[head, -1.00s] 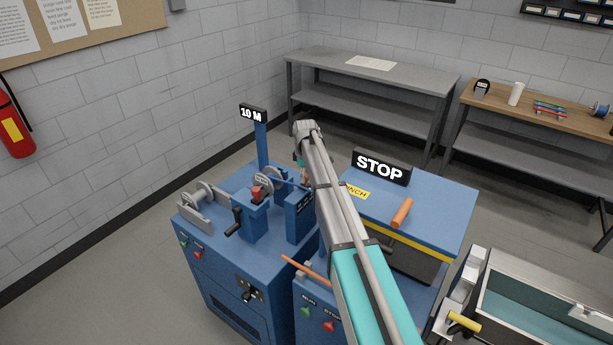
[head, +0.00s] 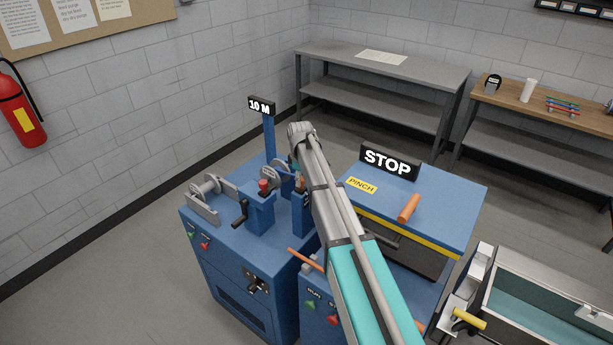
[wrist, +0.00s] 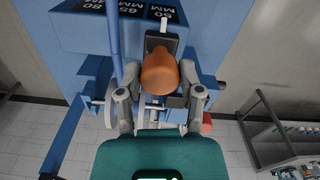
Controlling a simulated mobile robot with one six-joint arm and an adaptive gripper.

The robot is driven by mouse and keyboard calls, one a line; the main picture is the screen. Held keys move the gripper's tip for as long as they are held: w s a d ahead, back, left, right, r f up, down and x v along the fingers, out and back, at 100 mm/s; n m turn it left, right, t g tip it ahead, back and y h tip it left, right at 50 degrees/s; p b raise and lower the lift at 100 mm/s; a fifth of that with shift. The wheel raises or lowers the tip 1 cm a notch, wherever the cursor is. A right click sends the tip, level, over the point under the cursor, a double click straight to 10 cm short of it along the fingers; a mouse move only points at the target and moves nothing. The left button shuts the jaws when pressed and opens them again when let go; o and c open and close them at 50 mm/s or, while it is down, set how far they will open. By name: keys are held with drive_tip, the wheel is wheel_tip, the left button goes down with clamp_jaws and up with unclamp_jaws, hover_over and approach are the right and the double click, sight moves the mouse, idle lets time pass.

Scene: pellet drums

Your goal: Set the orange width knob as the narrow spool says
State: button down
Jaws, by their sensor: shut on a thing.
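The orange width knob (wrist: 160,72) shows in the wrist view, under the dark labels 80 MM, 65 MM and 50 MM. It stands nearest the 50 MM label (wrist: 162,14). My gripper (wrist: 160,80) is shut on the knob, one finger on each side. In the head view my arm hides most of the gripper and knob. The blue winder (head: 235,245) carries pale discs and a roller (head: 207,188). I cannot tell which part is the narrow spool, and I can read no writing on one.
A 10 M sign (head: 261,106) stands on a post on the winder. To its right is a blue pincher with a STOP sign (head: 390,161) and an orange handle (head: 409,207). A steel trough (head: 540,300) stands at lower right. Benches line the back wall.

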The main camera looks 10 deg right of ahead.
drive_tip(key=shift+s+a, duration=0.15)
drive_tip(key=shift+s, duration=0.05)
drive_tip(key=shift+c, duration=1.3)
unclamp_jaws()
drive_tip(key=shift+r, duration=0.1)
